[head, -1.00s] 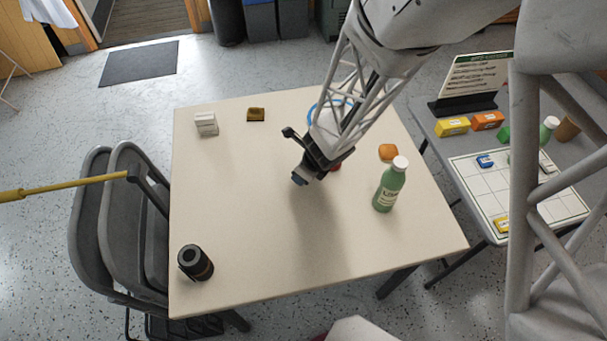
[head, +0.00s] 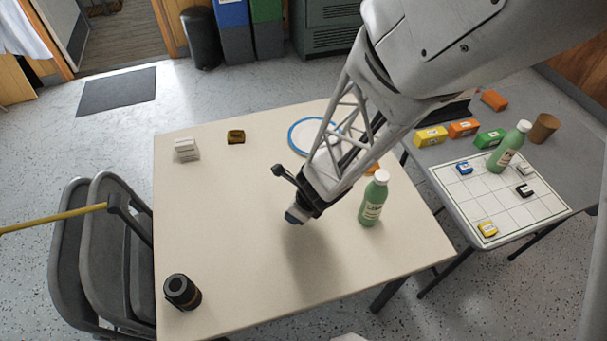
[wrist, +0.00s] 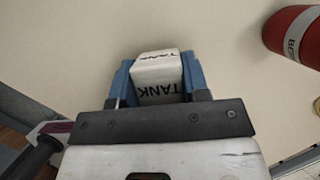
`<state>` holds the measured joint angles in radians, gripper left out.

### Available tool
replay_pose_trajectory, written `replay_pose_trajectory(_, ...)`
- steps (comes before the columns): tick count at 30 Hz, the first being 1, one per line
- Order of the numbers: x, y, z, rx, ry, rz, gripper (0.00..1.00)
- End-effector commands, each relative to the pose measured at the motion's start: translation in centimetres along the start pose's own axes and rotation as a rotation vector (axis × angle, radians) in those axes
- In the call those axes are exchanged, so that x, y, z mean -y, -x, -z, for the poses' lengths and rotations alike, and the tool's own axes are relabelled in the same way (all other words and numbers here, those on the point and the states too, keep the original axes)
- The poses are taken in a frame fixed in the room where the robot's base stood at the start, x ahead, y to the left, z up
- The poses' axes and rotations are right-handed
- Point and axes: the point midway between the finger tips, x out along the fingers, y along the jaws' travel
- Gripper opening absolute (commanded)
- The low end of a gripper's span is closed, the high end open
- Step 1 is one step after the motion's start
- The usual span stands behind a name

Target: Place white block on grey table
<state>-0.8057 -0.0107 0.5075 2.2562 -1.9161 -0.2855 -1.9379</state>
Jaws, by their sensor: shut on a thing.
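A white block (wrist: 160,75) marked "TANK" is clamped between the blue fingers of my gripper (wrist: 160,80) in the wrist view. In the head view my gripper (head: 295,217) hangs above the middle of the beige table (head: 235,240), left of the green bottle, and the held block cannot be made out there. The grey table (head: 575,150) stands to the right, well away from my gripper. It bears a white gridded mat (head: 500,212) with several small blocks, including a blue one (head: 464,168) and a yellow one (head: 488,230).
A green bottle (head: 373,200) stands right of my gripper. A red can (wrist: 294,35) shows in the wrist view. A white box (head: 186,150), brown block (head: 236,137), blue-rimmed plate (head: 301,137) and black cylinder (head: 182,292) are on the beige table. Another bottle (head: 508,148) and brown cup (head: 543,127) stand on the grey table.

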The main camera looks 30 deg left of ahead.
Motion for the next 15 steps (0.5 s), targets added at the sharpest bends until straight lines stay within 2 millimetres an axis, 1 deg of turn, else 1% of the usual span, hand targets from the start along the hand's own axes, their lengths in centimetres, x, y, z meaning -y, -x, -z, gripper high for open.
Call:
replay_pose_trajectory(6,-2.0,1.2,2.1,0.001,0.0,0.001,0.13)
replay_pose_trajectory(15,-4.2,2.5,4.3,0.001,0.0,0.001,0.13)
